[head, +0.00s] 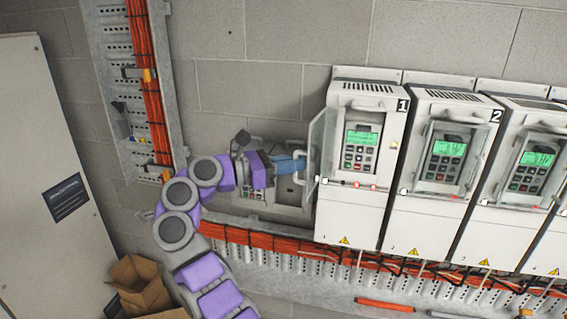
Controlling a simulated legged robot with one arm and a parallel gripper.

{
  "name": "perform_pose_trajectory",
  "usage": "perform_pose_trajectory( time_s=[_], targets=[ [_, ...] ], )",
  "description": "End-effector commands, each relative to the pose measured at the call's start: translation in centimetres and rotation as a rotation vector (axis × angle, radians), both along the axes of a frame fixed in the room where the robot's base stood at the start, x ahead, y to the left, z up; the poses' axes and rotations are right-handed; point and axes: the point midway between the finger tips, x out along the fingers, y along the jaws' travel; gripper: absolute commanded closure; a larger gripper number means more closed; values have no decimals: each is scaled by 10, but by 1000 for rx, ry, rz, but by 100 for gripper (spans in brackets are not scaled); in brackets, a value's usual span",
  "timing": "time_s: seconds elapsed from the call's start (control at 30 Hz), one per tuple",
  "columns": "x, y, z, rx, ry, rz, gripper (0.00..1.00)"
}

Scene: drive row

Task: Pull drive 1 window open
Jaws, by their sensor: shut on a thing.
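Drive 1 (361,211) is a white wall-mounted box marked 1, with a green-lit display and keypad (361,149) on its front. Its clear window (321,140) stands swung out at the left side, so the keypad shows uncovered. The window's pale handle (300,179) is on the pane's left face. My gripper (299,164), with blue fingers, comes from the left and is shut on this handle. The exact finger contact is small and partly hidden.
Drive 2 (434,215) and more drives stand to the right with windows over their displays. An orange cable tray runs below, and another (150,75) climbs the wall at left. A grey cabinet (45,150) and cardboard box (140,290) stand left. Another panel is behind my gripper.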

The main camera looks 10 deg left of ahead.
Motion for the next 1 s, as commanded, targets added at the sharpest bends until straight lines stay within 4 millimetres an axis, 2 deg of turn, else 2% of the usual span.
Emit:
perform_pose_trajectory(
  time_s=[0.03, 0.17, 0.2, 0.47, 1.0],
  targets=[
    [1, -5, 5, -1, -9, -8, 100],
    [2, -4, 5, -2, -8, -7, 100],
    [2, -4, 5, -3, -9, -7, 86],
    [2, 4, 1, -6, -2, -4, 63],
    [-2, 17, -1, -9, -2, 1, 63]
  ],
)
